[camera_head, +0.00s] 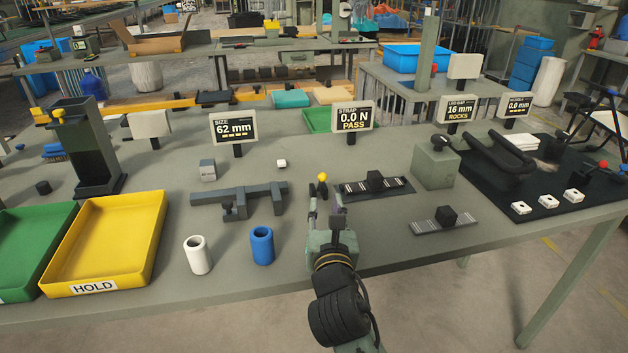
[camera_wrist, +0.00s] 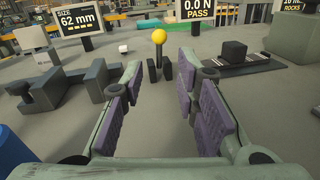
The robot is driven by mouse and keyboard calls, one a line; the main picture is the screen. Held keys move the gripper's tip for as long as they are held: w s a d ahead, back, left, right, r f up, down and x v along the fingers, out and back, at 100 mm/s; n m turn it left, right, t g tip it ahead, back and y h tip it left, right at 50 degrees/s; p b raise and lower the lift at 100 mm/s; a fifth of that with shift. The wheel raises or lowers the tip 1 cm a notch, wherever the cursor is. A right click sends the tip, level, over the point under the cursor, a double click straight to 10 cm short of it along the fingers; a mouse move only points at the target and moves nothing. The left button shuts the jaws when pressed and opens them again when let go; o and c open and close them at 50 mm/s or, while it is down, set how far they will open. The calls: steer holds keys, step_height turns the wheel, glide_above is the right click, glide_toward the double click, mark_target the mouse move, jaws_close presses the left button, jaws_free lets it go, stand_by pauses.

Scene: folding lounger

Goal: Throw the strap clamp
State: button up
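The strap clamp's yellow ball knob (camera_head: 322,177) stands upright at the left end of a dark strip base (camera_head: 400,187) carrying a black block (camera_head: 375,180). In the wrist view, the yellow knob (camera_wrist: 159,36) sits on a thin stem above small dark posts (camera_wrist: 152,70). My gripper (camera_head: 325,204) is open and empty just in front of the knob, pointing at it. In the wrist view, my gripper's fingers (camera_wrist: 160,85) are spread to either side, with the knob beyond the tips and apart from them. The strap display (camera_head: 353,117) reads 0.0 N PASS.
A dark grey size gauge (camera_head: 238,200) lies left of my gripper. A white cylinder (camera_head: 197,255) and a blue cylinder (camera_head: 262,246) stand nearer the front edge. A yellow HOLD tray (camera_head: 151,213) is farther left. A green block (camera_head: 436,167) stands to the right.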

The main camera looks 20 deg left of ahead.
mark_target(322, 182)
steer(key=shift+w+a+f+b, duration=0.1)
steer(key=shift+w+f+b, duration=0.4)
steer(key=shift+b, duration=0.4)
steer(key=shift+w+a+f+b, duration=0.1)
steer(key=shift+w+b, duration=0.05)
steer(key=shift+b, duration=0.5)
steer(key=shift+w+a+r+b, duration=0.2)
steer(key=shift+w+a+b, duration=0.15)
steer(key=shift+b, duration=0.65)
steer(key=p+x, duration=0.1)
steer(key=x, duration=0.3)
steer(key=r+p+x, duration=0.1)
steer(key=x, duration=0.2)
steer(key=shift+r+p, duration=0.1)
steer(key=shift+p, duration=0.25)
steer(key=shift+w+a, duration=0.25)
steer(key=shift+w, duration=0.4)
steer(key=shift+c, duration=0.2)
jaws_close()
